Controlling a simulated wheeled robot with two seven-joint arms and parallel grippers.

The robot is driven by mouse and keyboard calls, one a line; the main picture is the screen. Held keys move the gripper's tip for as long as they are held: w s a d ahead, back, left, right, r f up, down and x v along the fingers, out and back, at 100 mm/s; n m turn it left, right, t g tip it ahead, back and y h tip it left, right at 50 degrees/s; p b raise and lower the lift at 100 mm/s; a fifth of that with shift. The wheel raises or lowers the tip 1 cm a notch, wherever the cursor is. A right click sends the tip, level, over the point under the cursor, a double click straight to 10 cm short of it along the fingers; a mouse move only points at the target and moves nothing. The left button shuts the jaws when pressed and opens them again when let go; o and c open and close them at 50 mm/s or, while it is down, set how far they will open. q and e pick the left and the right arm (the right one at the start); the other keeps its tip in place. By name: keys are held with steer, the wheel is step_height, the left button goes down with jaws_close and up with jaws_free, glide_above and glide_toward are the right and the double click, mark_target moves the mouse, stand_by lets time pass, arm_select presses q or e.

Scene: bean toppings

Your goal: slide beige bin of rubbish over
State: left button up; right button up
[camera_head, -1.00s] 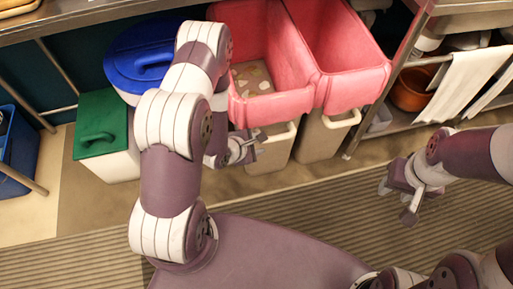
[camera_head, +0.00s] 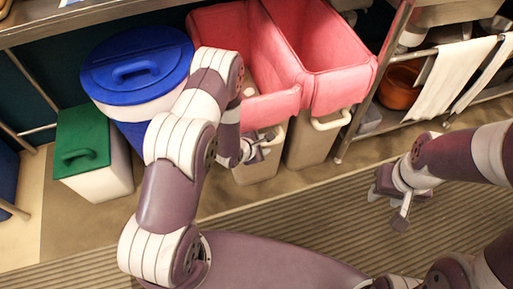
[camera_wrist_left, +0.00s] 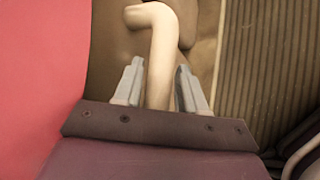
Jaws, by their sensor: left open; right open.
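Two beige bins with pink liners stand side by side under the counter. The left beige bin (camera_head: 258,170) has a handle at its front rim; my left arm hides part of its inside. The right beige bin (camera_head: 308,148) stands close beside it. My left gripper (camera_head: 262,146) is open at the front of the left bin. In the left wrist view, a beige handle (camera_wrist_left: 160,35) runs between the two spread fingers of my left gripper (camera_wrist_left: 155,80); I cannot tell whether they touch it. My right gripper (camera_head: 388,205) is open and empty above the floor mat at the right.
A white bin with a green lid (camera_head: 82,150) and a round bin with a blue lid (camera_head: 135,68) stand to the left. A shelf rack with white towels (camera_head: 450,75) and an orange pot (camera_head: 400,88) is at the right.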

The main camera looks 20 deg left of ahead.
arm_select(q)
steer(key=shift+w+d+f, duration=0.1)
steer(key=shift+w+f, duration=0.1)
jaws_close()
stand_by(1.4)
